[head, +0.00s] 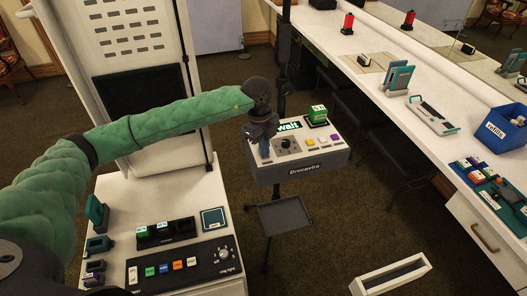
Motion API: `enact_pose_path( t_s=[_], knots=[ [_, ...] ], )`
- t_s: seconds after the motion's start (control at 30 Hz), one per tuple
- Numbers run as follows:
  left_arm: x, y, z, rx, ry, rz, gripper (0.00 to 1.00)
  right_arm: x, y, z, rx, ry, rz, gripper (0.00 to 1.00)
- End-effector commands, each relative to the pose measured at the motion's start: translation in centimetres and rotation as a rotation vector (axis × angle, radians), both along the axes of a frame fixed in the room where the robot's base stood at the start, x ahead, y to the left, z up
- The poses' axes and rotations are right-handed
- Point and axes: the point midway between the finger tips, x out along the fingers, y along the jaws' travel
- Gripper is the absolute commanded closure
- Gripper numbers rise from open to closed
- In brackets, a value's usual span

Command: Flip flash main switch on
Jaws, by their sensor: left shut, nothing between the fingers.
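A white control box (312,162) labelled "Brecavtra" stands on a dark stand in the middle of the head view. Its lit display (288,126) reads "wait". Its top carries a dark knob (284,143), a few coloured buttons and a green block (318,114). I cannot make out which control is the flash main switch. My left gripper (265,149) points down over the left part of this box, shut and empty. It hides part of the box top, and I cannot tell whether it touches it. My right gripper is out of view.
A white console (215,190) at lower left carries a black panel (190,264) with coloured buttons and a ring light knob. A small dark tray (285,214) hangs below the box. A long white counter (400,70) with a blue refills bin (497,130) runs along the right.

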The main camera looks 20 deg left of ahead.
Motion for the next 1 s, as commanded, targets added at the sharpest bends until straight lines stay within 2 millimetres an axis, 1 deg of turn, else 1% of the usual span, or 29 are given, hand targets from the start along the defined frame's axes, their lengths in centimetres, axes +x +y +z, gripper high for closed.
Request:
enact_pose_path(
  t_s=[1.0],
  knots=[
    [0.0,0.0,6.5,0.001,0.000,0.000,1.00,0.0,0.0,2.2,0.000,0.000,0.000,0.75]
  ],
)
